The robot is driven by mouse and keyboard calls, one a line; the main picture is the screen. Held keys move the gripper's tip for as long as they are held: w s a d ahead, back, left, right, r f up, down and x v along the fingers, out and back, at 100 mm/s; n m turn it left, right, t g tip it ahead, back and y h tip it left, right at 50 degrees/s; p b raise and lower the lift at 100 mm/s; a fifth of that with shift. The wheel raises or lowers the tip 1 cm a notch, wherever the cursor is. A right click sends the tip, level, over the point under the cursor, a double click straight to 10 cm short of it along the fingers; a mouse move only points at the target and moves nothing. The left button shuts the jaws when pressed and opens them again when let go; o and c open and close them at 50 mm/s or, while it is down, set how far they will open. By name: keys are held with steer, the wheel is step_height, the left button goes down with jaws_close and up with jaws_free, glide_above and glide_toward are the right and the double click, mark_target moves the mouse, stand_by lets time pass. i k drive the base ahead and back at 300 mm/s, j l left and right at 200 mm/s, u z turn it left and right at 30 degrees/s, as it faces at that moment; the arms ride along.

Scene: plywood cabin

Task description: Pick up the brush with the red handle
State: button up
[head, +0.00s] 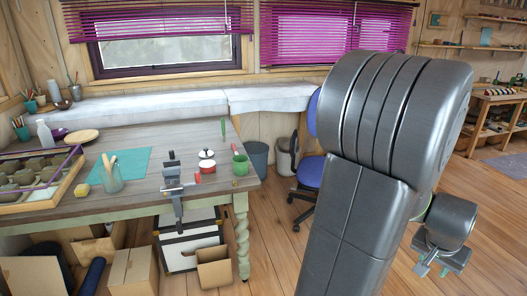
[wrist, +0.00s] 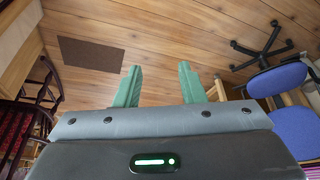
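I cannot make out a brush with a red handle in either view. A glass jar (head: 112,180) on the work table (head: 75,216) holds pale-handled tools, perhaps brushes. Cups (head: 22,131) at the table's far left also hold thin sticks too small to tell apart. My gripper (head: 434,270) hangs over the floor at the lower right, well away from the table. In the wrist view my gripper (wrist: 160,70) shows two green fingers spread apart, with nothing between them.
A blue chair (head: 309,172) stands between the table and my arm. A vise (head: 173,182) is on the table's front edge, with cardboard boxes (head: 215,269) below. A workbench (head: 490,107) stands at the far right. The wrist view shows open floor and a brown mat (wrist: 90,54).

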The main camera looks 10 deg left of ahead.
mark_target(233, 146)
steer(key=i+u, duration=0.1)
steer(key=u, duration=0.3)
steer(key=i+u, duration=0.1)
steer(key=u, duration=0.25)
steer(key=i+u, duration=0.1)
steer(key=u, duration=0.3)
steer(key=i+u, duration=0.1)
steer(key=u, duration=0.25)
steer(key=i+l+u, duration=0.15)
steer(key=i+l, duration=0.15)
steer(key=i+l+u, duration=0.15)
steer(key=l, duration=0.25)
steer(key=i+l+u, duration=0.1)
steer(key=i+l, duration=0.25)
steer(key=i+l+u, duration=0.15)
steer(key=l, duration=0.3)
steer(key=i+l+u, duration=0.15)
steer(key=i+l, duration=0.15)
steer(key=l, duration=0.15)
